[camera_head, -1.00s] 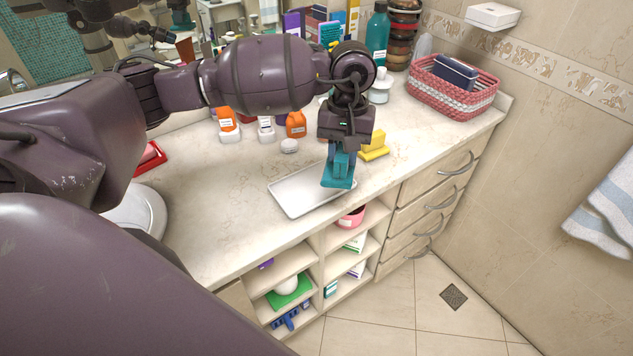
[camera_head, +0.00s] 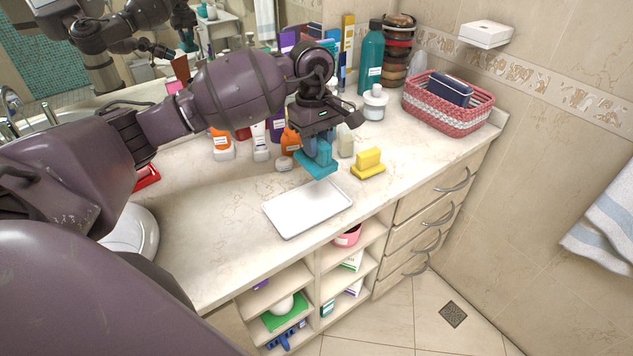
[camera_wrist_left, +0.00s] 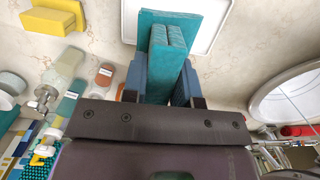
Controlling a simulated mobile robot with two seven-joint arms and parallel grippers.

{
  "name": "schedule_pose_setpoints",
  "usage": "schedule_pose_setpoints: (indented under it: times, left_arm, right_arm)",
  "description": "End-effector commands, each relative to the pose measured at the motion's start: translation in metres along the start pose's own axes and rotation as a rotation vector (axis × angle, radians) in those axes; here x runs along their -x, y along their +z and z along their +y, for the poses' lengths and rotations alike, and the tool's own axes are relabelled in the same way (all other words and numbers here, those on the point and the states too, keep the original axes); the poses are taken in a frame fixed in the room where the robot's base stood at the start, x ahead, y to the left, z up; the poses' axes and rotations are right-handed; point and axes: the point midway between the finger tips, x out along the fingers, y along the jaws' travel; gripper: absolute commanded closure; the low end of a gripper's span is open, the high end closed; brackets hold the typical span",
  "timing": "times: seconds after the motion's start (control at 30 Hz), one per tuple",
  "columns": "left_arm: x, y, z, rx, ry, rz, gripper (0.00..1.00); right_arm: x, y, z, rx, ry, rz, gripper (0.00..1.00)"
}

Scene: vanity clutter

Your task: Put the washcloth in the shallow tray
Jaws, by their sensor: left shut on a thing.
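The teal washcloth (camera_head: 318,163) is folded, with an upright part and a flat part below. My left gripper (camera_head: 317,146) is shut on its upright part. The cloth is just behind the far edge of the tray in the head view, seemingly above the counter. The shallow tray (camera_head: 305,210) is white, rectangular and empty, near the counter's front edge. In the left wrist view, the washcloth (camera_wrist_left: 166,42) sits between the blue fingers (camera_wrist_left: 162,82) and covers part of the tray (camera_wrist_left: 206,22). My right gripper is not in view.
A yellow object (camera_head: 368,163) stands right of the tray. Several bottles stand behind the cloth, with an orange one (camera_head: 290,141) close to it. A woven basket (camera_head: 447,112) is at the back right. The counter left of the tray is clear.

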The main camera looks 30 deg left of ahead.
Motion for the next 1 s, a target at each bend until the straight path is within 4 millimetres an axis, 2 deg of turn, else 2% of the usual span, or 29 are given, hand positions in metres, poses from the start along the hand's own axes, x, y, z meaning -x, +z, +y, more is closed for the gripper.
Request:
schedule_pose_setpoints:
  times: [0.1, 0.3, 0.57, 0.83, 1.0]
  left_arm:
    - [-0.026, -0.002, -0.001, 0.001, -0.004, -0.004, 0.92]
    - [-0.059, -0.006, 0.000, 0.000, -0.001, -0.002, 0.92]
    - [-0.074, -0.009, 0.000, -0.001, 0.000, -0.001, 0.92]
    - [-0.108, -0.012, 0.000, -0.001, -0.001, -0.002, 0.92]
    - [-0.112, -0.014, 0.000, -0.002, 0.001, 0.000, 0.92]
  right_arm:
    - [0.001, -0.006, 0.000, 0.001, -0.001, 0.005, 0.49]
    - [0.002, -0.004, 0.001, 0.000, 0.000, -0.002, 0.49]
    - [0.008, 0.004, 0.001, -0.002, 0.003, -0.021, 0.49]
    - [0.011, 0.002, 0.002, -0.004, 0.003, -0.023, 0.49]
    - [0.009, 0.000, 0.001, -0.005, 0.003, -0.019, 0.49]
